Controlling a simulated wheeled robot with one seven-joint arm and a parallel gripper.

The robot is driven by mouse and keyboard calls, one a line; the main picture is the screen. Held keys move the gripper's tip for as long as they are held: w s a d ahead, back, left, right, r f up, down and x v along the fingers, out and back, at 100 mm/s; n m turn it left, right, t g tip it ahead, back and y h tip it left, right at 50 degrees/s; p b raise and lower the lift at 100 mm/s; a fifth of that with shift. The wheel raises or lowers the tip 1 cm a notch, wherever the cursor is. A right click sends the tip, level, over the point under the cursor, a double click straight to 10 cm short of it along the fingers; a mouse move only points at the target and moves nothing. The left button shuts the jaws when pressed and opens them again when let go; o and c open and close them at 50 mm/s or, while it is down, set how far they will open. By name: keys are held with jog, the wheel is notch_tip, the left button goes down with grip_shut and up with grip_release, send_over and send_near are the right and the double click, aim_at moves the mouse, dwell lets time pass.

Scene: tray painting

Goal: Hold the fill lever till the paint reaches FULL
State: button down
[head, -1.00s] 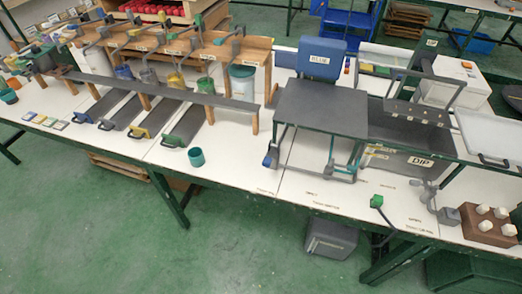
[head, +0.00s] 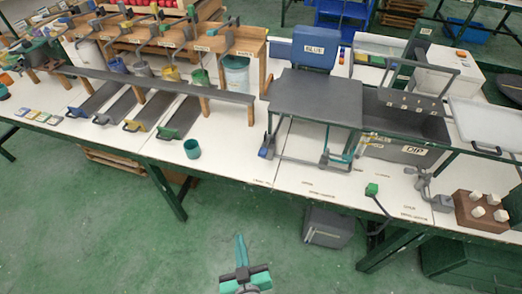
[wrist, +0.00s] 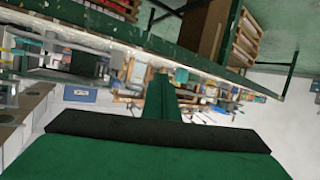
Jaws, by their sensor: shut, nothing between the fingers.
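My gripper (head: 240,242) is at the bottom centre of the head view, over the floor in front of the bench. Its teal fingers are together and empty, and point toward the bench. In the wrist view the shut green fingers (wrist: 163,98) stand in the middle. A lever with a green grip (head: 371,189) sticks out at the bench's front edge, to the right of my gripper and apart from it. I cannot read which lever is labelled fill. The grey tank marked DIP (head: 398,155) stands behind it. I cannot make out a FULL mark or the paint level.
The white bench (head: 290,180) runs across the view. A teal cup (head: 192,149) stands near its front edge. A blue container marked BLUE (head: 314,48) stands behind a dark platform (head: 315,97). A brown block with white pegs (head: 481,211) is at right.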

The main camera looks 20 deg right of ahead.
jog(key=w+d+r+m+g+h, duration=0.1)
jog(key=w+d+r+m+h, duration=0.1)
jog(key=w+d+r, duration=0.3)
jog(key=w+d+r+m+g+h, duration=0.2)
jog(key=w+d+r+m+h, duration=0.1)
jog(key=w+r, duration=0.9)
jog(key=shift+w+d+m+g, duration=0.3)
jog(key=shift+w+d+m, duration=0.65)
jog(key=shift+d, duration=0.25)
send_over(261, 156)
jog(key=f, duration=0.4)
jog(key=shift+w+d+f, duration=0.1)
jog(key=shift+d+f, duration=0.15)
jog(key=shift+d, duration=0.05)
jog(key=f, duration=0.3)
jog(key=shift+s+a+f, duration=0.1)
jog(key=shift+s+a, duration=0.1)
jog(key=shift+a+f, duration=0.1)
jog(key=shift+f, duration=0.35)
jog(key=shift+w, duration=0.1)
